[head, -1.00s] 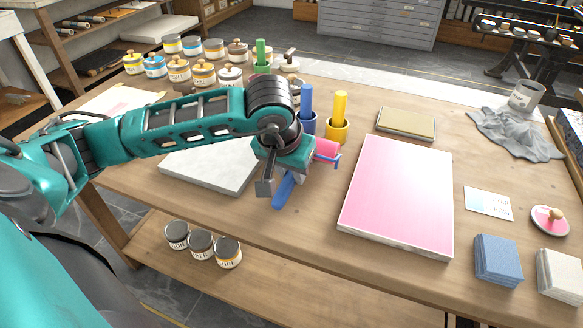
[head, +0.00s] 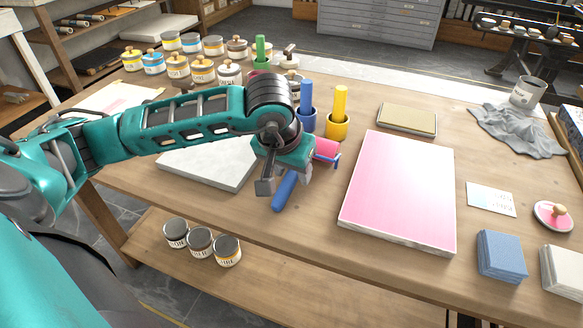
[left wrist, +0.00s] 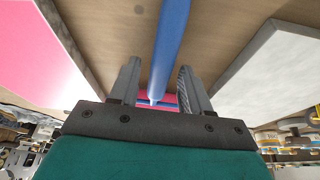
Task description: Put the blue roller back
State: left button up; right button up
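The blue roller lies on the table between the pale slab and the pink slab. Its blue handle (head: 284,192) points toward the front edge, and its pink-inked drum (head: 327,150) lies behind. My left gripper (head: 283,182) is over the handle, pointing down. In the left wrist view the handle (left wrist: 170,40) runs between my two fingers (left wrist: 158,72), with a gap on each side. The gripper is open; part of the drum is hidden behind the handle there. A blue cup (head: 307,123) behind the roller has an upright blue handle (head: 306,94) in it. My right gripper is out of view.
The pink slab (head: 400,190) is to the right of the roller and the pale slab (head: 212,163) to the left. A yellow cup (head: 337,127) stands beside the blue cup. Several ink tins (head: 203,70) stand at the back left. Bare tabletop lies in front of the roller.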

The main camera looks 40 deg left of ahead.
pick_arm(q)
jog(key=shift+o, duration=0.4)
jog(key=p+v, duration=0.2)
jog(key=v, duration=1.1)
